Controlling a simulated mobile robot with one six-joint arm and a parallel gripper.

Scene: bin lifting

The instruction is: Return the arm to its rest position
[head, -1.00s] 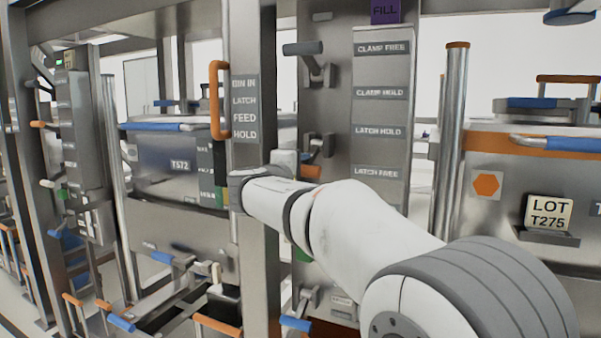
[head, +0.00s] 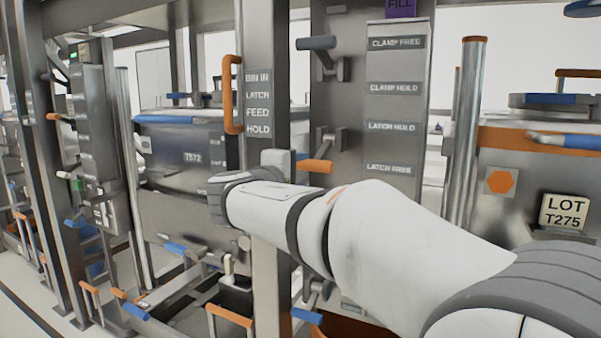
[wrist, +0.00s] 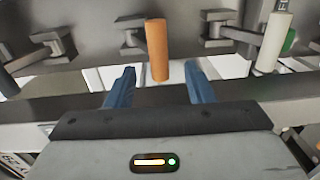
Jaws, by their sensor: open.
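My gripper (wrist: 160,88) shows in the wrist view with its two blue fingers apart and nothing between the tips. An orange-gripped lever handle (wrist: 157,50) stands just beyond and between the fingertips; I cannot tell the exact gap. In the head view my white arm reaches from the lower right toward the middle left, and the gripper itself is hidden behind the wrist.
The panel holds a grey lever (head: 316,43) above an orange lever (head: 315,166). An orange upright handle (head: 231,94) is on the post to the left. Bin T572 (head: 165,160) stands left, and the LOT T275 plate (head: 564,213) right. A white-gripped lever (wrist: 273,42) is near the gripper.

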